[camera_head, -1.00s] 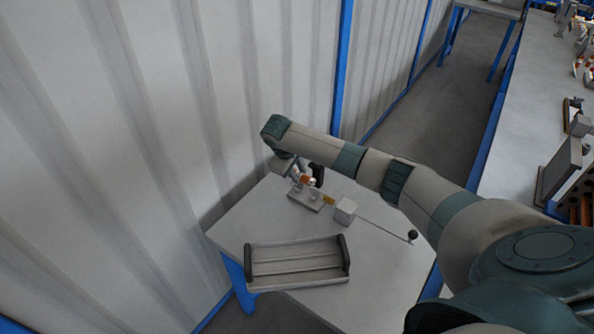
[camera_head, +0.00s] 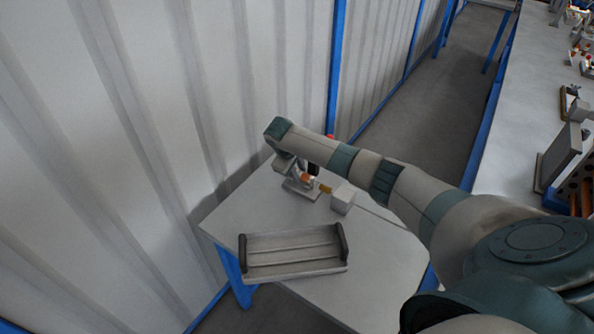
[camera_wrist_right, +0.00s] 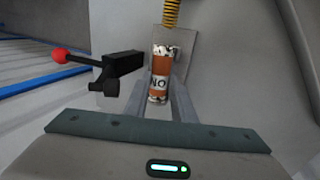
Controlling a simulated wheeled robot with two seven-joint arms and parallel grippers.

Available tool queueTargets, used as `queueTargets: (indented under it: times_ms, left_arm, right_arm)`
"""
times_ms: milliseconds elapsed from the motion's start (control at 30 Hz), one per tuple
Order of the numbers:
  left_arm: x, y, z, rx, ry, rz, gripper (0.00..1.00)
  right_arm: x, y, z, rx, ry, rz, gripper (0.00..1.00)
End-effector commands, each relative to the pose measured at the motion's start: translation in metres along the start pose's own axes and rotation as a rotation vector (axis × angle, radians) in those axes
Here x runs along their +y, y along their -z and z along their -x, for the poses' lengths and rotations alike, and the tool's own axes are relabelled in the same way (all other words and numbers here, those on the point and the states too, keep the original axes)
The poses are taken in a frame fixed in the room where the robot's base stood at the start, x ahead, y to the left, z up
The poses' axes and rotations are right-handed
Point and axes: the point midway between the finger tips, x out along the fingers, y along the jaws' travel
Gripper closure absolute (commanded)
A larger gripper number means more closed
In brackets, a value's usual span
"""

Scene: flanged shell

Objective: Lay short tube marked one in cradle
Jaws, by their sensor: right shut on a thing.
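My right gripper (camera_wrist_right: 161,88) is shut on a short orange tube (camera_wrist_right: 159,73) with pale mottled ends. The letters "NO" show on its side; any number is hidden or too small to read. In the head view the tube (camera_head: 309,178) is a small orange patch at my right gripper (camera_head: 304,176). It is over or at a small grey fixture plate (camera_wrist_right: 186,50); I cannot tell whether it touches. A grey ridged trough with dark end plates (camera_head: 292,252), apparently the cradle, stands empty at the table's near left. My left gripper is out of view.
A black lever clamp (camera_wrist_right: 122,66) with a red knob (camera_wrist_right: 60,55) stands left of the tube. A yellow spring (camera_wrist_right: 171,13) is beyond it. A pale block (camera_head: 342,198) is right of the fixture. The grey table (camera_head: 385,275) is bare at the near right; a ribbed wall (camera_head: 150,130) borders its left.

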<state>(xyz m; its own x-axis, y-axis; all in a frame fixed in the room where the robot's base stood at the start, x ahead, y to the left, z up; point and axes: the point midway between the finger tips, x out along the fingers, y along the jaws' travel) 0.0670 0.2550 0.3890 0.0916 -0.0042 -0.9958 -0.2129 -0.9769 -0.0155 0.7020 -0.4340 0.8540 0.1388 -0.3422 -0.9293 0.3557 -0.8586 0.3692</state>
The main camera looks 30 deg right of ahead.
Motion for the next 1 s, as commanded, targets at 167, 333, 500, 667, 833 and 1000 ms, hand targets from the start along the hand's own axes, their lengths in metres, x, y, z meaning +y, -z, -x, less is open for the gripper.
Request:
queueTargets:
  times_ms: [167,333,500,667,833,1000]
  left_arm:
    - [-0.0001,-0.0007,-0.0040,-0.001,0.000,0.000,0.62]
    - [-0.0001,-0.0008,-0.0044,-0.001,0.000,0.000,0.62]
    - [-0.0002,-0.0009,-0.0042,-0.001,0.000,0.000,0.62]
    - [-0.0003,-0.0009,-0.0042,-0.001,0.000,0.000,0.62]
    - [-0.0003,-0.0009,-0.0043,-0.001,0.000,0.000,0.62]
    - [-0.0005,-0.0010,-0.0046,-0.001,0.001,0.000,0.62]
  right_arm:
    - [0.0002,0.0001,-0.0074,0.000,-0.001,-0.001,1.00]
    - [0.0006,0.0000,-0.0088,0.000,-0.001,-0.001,1.00]
    - [0.0006,0.0000,-0.0087,0.000,-0.001,-0.001,1.00]
    - [0.0005,-0.0001,-0.0087,0.000,-0.001,0.000,0.55]
    - [0.0005,-0.0002,-0.0088,0.000,-0.001,0.000,0.55]
    - [0.0001,-0.0003,-0.0083,-0.001,0.000,0.000,0.55]
